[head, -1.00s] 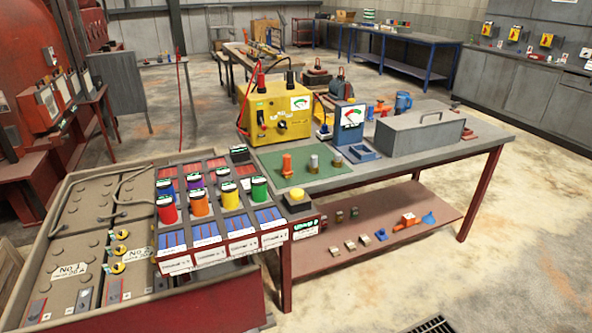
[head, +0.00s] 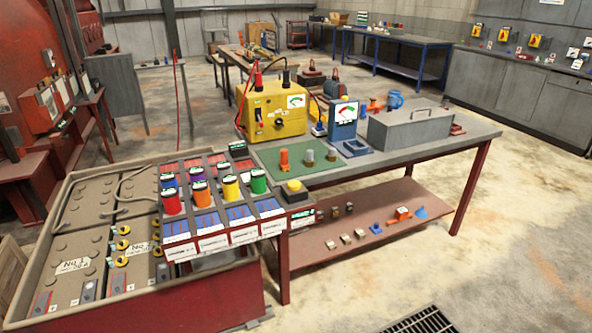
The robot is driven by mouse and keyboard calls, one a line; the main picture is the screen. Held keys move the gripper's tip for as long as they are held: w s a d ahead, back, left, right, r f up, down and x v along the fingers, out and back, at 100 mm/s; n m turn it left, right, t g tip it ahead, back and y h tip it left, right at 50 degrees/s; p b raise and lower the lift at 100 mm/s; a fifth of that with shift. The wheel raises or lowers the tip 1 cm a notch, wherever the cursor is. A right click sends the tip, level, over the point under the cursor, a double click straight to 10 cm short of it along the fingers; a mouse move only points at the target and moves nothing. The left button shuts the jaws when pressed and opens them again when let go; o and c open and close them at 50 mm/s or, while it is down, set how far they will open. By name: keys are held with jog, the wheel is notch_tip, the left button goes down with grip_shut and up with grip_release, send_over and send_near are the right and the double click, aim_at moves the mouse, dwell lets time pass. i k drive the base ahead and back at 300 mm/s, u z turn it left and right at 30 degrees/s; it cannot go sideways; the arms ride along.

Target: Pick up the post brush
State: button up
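I cannot tell for sure which thing is the post brush. Three small upright pieces stand on a green mat (head: 292,176) on the grey workbench: an orange one (head: 284,160), a grey one (head: 309,158) and a brownish one (head: 331,155). One of them may be the brush, but they are too small to tell. They stand apart from each other with nothing on top of them. My gripper is not in view.
Behind the mat stand a yellow charger (head: 270,118) and a blue meter (head: 342,122). A grey lidded box (head: 410,132) is to the right. Coloured cups and a battery tray (head: 60,192) stand at left. A floor grate (head: 425,321) lies in front; the floor at right is clear.

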aim_at(284, 165)
jog(key=z, duration=0.15)
jog(key=k, duration=0.9)
jog(key=u, duration=1.2)
jog(key=i, duration=1.3)
jog(key=u, duration=0.05)
